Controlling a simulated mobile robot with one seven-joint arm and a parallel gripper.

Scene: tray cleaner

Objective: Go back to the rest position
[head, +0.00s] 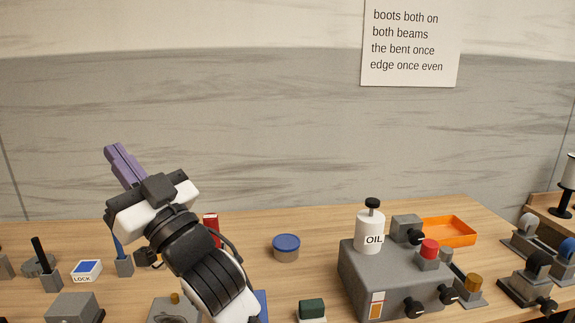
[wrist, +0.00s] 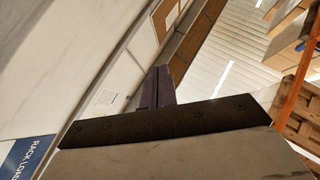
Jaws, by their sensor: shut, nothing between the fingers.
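My gripper (head: 117,150) is raised above the left part of the bench in the head view, pointing up and to the left. Its purple fingers are together with nothing between them.
On the wooden bench (head: 330,230) stand a grey machine (head: 385,270) with a white OIL bottle (head: 370,232), a blue-lidded tub (head: 286,247), an orange tray (head: 450,231) and a LOCK block (head: 86,270). The space around my gripper is clear.

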